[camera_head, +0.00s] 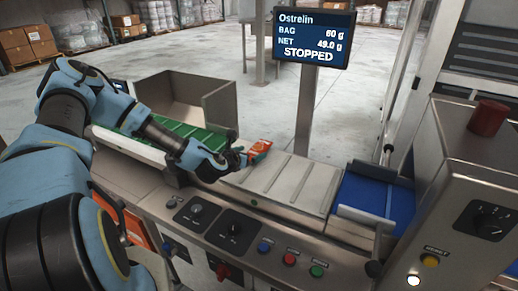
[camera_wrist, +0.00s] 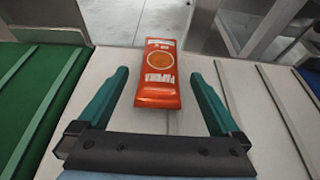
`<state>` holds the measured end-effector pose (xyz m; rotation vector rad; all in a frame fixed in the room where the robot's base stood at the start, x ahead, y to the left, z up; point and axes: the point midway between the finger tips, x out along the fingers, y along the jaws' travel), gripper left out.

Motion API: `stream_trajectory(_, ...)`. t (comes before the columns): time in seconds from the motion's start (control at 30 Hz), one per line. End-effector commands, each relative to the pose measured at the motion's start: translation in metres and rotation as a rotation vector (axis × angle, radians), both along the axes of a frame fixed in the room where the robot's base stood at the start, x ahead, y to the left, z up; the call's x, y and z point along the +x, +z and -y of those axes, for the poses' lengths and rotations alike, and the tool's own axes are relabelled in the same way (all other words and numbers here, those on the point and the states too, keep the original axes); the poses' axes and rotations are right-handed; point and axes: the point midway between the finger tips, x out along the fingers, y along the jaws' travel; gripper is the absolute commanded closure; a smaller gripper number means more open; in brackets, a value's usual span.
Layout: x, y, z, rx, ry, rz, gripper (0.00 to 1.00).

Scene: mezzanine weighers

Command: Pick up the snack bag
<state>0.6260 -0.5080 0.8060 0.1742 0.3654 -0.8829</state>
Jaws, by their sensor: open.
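The snack bag (camera_wrist: 158,72) is orange-red with white lettering and a round orange picture. In the wrist view it lies flat on a pale metal plate, ahead of my gripper and in line with the gap. In the head view the bag (camera_head: 259,148) lies at the left end of the weigher's metal plate, just past my gripper. My gripper (camera_wrist: 158,83) is open, its two teal fingers spread on either side of the bag's near end, with nothing held. In the head view my gripper (camera_head: 245,155) partly hides the bag's near side.
A green conveyor (camera_head: 170,128) is left of the bag and a blue conveyor (camera_head: 375,195) is right of the weigher plate (camera_head: 290,180). A display (camera_head: 300,38) on a post behind the plate reads STOPPED. The control panel (camera_head: 235,228) runs along the front. A grey guard (camera_head: 188,98) stands behind the green conveyor.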

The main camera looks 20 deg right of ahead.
Motion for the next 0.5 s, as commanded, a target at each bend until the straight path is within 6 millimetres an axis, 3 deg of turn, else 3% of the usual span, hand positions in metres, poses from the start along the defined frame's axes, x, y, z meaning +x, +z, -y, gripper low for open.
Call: stream_trajectory(0.5, 0.03, -0.021, 0.039, 0.002, -0.002, 0.001, 0.0)
